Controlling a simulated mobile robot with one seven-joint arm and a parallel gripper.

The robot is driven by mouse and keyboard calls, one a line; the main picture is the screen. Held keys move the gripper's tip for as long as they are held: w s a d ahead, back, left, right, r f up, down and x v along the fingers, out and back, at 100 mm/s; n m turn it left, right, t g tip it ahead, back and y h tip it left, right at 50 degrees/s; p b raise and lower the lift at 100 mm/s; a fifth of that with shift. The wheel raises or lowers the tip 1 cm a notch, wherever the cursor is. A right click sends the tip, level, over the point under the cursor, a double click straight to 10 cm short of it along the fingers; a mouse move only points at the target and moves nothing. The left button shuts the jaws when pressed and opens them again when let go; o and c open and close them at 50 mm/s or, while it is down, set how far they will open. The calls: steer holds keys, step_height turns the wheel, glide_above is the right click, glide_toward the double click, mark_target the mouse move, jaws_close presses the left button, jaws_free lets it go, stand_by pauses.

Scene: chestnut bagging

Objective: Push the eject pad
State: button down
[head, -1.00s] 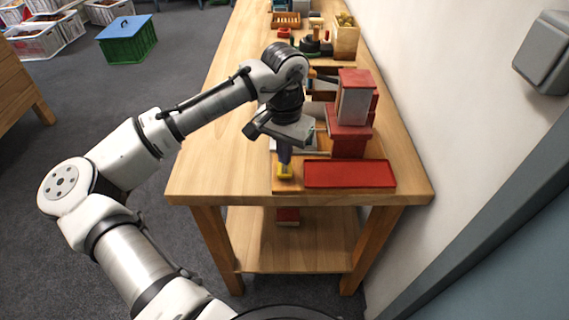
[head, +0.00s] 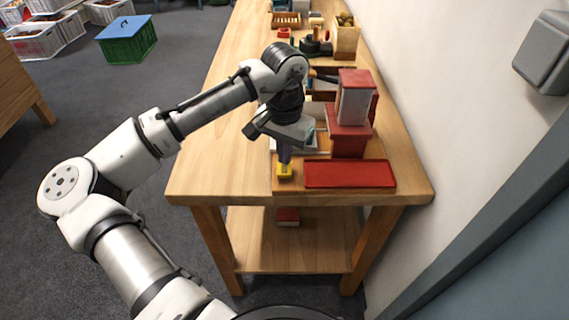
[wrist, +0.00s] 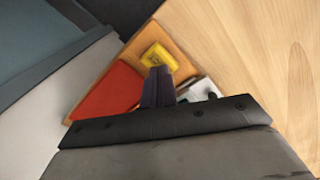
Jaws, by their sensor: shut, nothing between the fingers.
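The yellow eject pad (head: 284,170) sits on a wooden board at the near end of the table, left of the red tray (head: 350,174). My gripper (head: 285,160) is shut and empty, pointing down with its fingertips at the pad. In the head view the fingers cover the pad's far part. In the wrist view the yellow pad (wrist: 159,57) shows just beyond the fingertips (wrist: 158,70), which overlap its near edge. I cannot tell whether the tips touch it. The red tray also shows in the wrist view (wrist: 108,90).
A red and grey machine tower (head: 352,110) stands behind the red tray. A wooden box (head: 346,42) and small parts lie farther back on the table (head: 225,120). The wall is close on the right. The table's left side is clear.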

mark_target(284, 167)
steer(key=shift+f, duration=0.2)
steer(key=shift+f+b, duration=0.75)
steer(key=shift+f, duration=0.35)
step_height(284, 167, up, 8)
steer(key=p, duration=0.7)
